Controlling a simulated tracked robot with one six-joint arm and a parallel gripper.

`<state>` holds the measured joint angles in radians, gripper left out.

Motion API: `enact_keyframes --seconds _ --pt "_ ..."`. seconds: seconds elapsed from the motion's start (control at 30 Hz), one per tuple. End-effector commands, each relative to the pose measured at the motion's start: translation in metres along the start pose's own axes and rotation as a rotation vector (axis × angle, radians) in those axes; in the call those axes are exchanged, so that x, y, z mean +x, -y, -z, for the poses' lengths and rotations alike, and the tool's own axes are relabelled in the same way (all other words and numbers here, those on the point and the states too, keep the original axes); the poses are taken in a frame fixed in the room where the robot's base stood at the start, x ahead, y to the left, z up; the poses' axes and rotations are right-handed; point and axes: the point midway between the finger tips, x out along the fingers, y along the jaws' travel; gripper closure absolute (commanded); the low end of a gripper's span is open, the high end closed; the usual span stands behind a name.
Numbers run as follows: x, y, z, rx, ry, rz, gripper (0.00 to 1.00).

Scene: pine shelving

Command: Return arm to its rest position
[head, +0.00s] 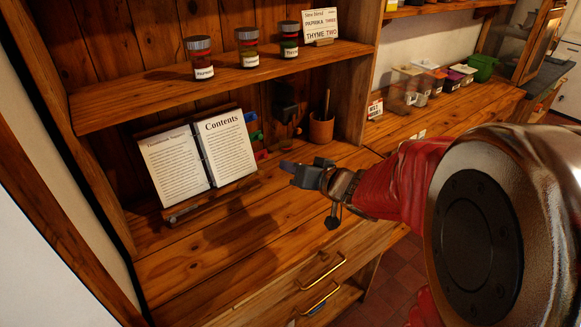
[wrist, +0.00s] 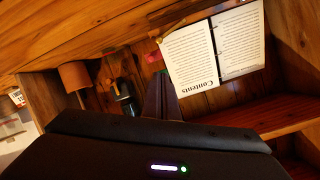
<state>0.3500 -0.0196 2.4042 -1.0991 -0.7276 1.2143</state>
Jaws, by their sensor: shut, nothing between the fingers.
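My gripper (head: 290,167) is at the end of my red-sleeved arm, in the middle of the head view. It is shut and empty, held above the pine counter (head: 225,247), to the right of an open book. In the wrist view my gripper's dark fingers (wrist: 161,98) show together, with the dark gripper body filling the bottom of the picture. The exact height of the gripper over the counter is hard to tell.
The open book (head: 222,146) stands on a stand at the left. Several spice jars (head: 248,48) and a card (head: 320,24) stand on the shelf above. A terracotta pot (head: 321,129) stands behind my gripper. Coloured containers (head: 427,74) line the right counter. Drawers (head: 318,275) are below.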

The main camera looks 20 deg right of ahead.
Motion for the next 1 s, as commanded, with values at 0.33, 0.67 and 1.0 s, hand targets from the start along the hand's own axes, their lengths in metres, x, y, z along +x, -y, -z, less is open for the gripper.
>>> enact_keyframes --seconds 0.33,0.67,1.0 --pt "-0.001 0.0 0.0 0.001 0.0 0.0 1.0" --pt "-0.001 -0.009 -0.003 -0.067 0.012 -0.034 1.0" --pt "-0.027 -0.095 -0.019 -0.228 0.124 -0.395 1.0"
